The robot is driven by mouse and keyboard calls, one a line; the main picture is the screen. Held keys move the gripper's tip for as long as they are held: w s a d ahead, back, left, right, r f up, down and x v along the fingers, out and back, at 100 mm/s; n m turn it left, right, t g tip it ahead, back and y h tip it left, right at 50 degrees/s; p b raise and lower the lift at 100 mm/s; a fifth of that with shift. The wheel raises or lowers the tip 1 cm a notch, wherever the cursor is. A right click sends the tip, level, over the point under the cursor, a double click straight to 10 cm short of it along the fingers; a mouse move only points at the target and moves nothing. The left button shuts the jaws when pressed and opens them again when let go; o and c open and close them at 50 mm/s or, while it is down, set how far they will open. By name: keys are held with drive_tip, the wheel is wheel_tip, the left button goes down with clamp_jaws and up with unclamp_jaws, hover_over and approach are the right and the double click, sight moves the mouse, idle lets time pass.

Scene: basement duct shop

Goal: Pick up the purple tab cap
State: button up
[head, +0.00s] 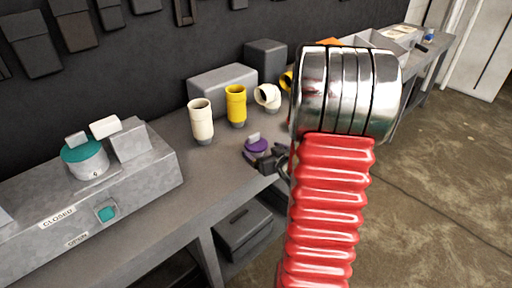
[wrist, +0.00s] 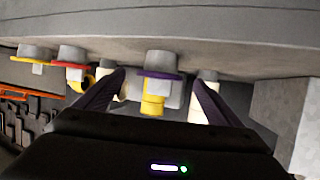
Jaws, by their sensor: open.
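The purple tab cap (head: 257,146) sits on the grey bench in the head view, with a pale tab on top. My dark gripper (head: 268,161) is right beside it at the bench's front edge, partly hidden by my red arm. In the wrist view, which looks upside down, the purple tab cap (wrist: 161,75) shows between the two spread fingers of my gripper (wrist: 158,80). The fingers are open and nothing is held. I cannot tell whether a finger touches the cap.
A cream pipe (head: 201,121), yellow pipe (head: 236,106) and cream elbow (head: 266,97) stand behind the cap. A grey box (head: 150,180) with a teal cap (head: 84,152) is left. The wrist view shows a red cap (wrist: 70,64) and yellow-rimmed cap (wrist: 33,60) at left.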

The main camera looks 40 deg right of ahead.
sight(261, 149)
drive_tip(key=shift+x, duration=2.5)
drive_tip(key=shift+c, duration=0.4)
drive_tip(key=c, duration=1.1)
